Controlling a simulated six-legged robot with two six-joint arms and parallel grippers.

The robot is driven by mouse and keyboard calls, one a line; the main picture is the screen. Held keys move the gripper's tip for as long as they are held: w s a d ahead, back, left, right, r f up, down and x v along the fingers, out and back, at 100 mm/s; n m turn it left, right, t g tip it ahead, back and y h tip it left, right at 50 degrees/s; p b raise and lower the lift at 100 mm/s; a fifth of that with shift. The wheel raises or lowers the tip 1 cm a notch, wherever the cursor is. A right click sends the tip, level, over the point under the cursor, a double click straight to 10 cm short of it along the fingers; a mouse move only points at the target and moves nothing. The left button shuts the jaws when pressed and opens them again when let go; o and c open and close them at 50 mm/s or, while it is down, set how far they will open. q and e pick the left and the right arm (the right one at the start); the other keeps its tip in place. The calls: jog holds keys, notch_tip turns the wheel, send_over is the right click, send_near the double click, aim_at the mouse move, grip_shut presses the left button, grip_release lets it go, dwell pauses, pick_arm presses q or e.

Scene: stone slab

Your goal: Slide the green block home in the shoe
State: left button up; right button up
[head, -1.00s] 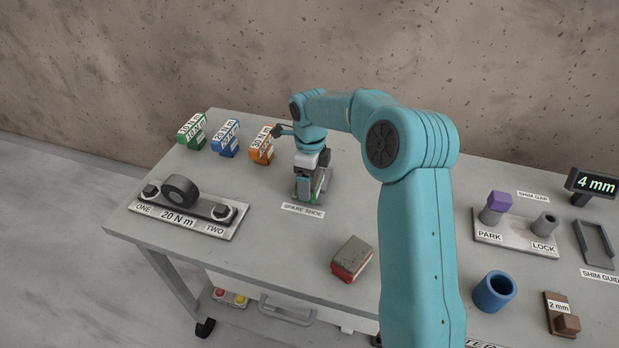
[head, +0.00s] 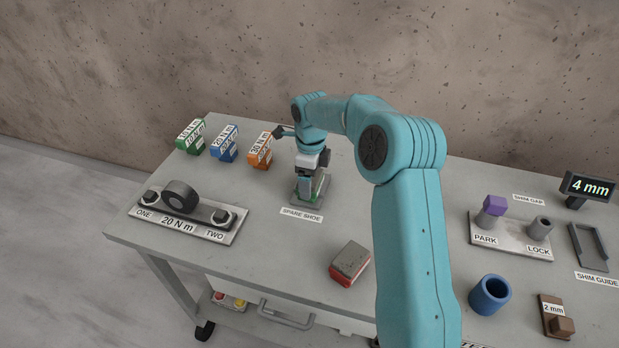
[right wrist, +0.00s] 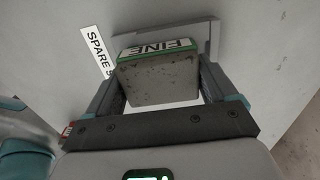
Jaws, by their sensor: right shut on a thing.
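My right gripper (head: 306,186) points down over the spare shoe (head: 323,186) on the bench. It is shut on the green block, a grey, speckled block with a green edge and a FINE label. The block (right wrist: 158,82) sits between the two fingers in the right wrist view. The shoe's thin grey wall (right wrist: 211,42) shows beyond the block and along its right there. The block lies at the shoe, but how far in it sits is hard to tell. In the head view the gripper hides most of the block. My left gripper is not in view.
A SPARE SHOE label (head: 302,214) lies in front. Orange (head: 260,152), blue (head: 225,148) and green (head: 190,138) torque blocks stand to the left. A bolted 20 N m plate (head: 190,222) and a grey-red block (head: 350,262) lie nearer. A blue cup (head: 489,295) stands right.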

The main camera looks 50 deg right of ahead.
jog(key=shift+w+d+p, duration=0.45)
jog(key=shift+d+p, duration=0.2)
jog(key=shift+d, duration=0.2)
jog(key=o, duration=1.1)
jog(key=shift+c, duration=0.2)
notch_tip(320, 180, up, 16)
jog(key=p, duration=0.1)
jog(key=shift+r, duration=0.2)
